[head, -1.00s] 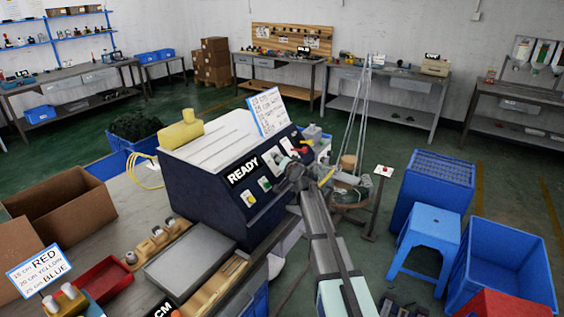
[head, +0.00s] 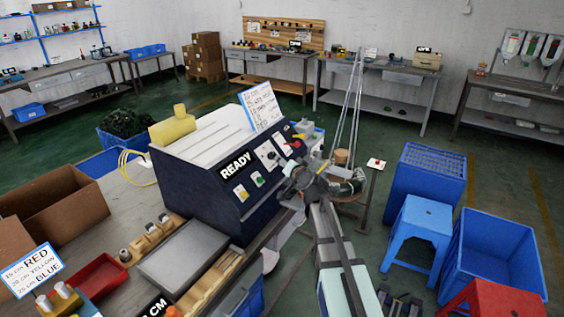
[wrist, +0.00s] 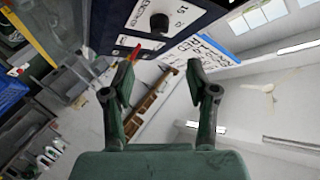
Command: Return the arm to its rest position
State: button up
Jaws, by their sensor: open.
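My gripper (wrist: 158,88) is open and empty in the wrist view, with its two dark green fingers apart. In the head view my arm reaches from the bottom towards the front of the dark blue machine with the READY sign (head: 215,165). My gripper's fingers are hard to make out there. In the wrist view part of the machine's panel with a black knob (wrist: 159,23) shows beyond the fingers, and nothing is between them.
A workbench (head: 135,205) at left carries a grey plate, a red tray (head: 97,283) and cardboard boxes (head: 50,205). A blue stool (head: 420,232), a blue bin (head: 492,255) and a red stool stand at right. Green floor is open behind the machine.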

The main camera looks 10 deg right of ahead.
jog(key=shift+s, duration=0.1)
jog(key=s+a+f+n+g, duration=0.1)
jog(key=s+f+g, duration=0.3)
jog(key=s+f, duration=0.65)
jog(key=s+a+f+n+g, duration=0.15)
jog(key=s+f+g, duration=0.4)
jog(key=f, duration=0.75)
jog(key=s+a+f+n+g, duration=0.1)
jog(key=s+f+n+g, duration=0.15)
jog(key=s+f, duration=0.85)
jog(key=s+f+g+h, duration=0.1)
jog(key=s+f+g, duration=0.2)
jog(key=s, duration=0.9)
jog(key=s+d+f+g+h, duration=0.1)
jog(key=s+f+g, duration=0.2)
jog(key=s+f, duration=0.6)
jog(key=s+f+n+g+h, duration=0.1)
jog(key=s+f+g, duration=0.2)
jog(key=s, duration=1.3)
notch_tip(320, 180, down, 3)
jog(key=shift+d+r+g, duration=0.1)
jog(key=shift+d+g, duration=0.3)
jog(key=shift+s, duration=0.1)
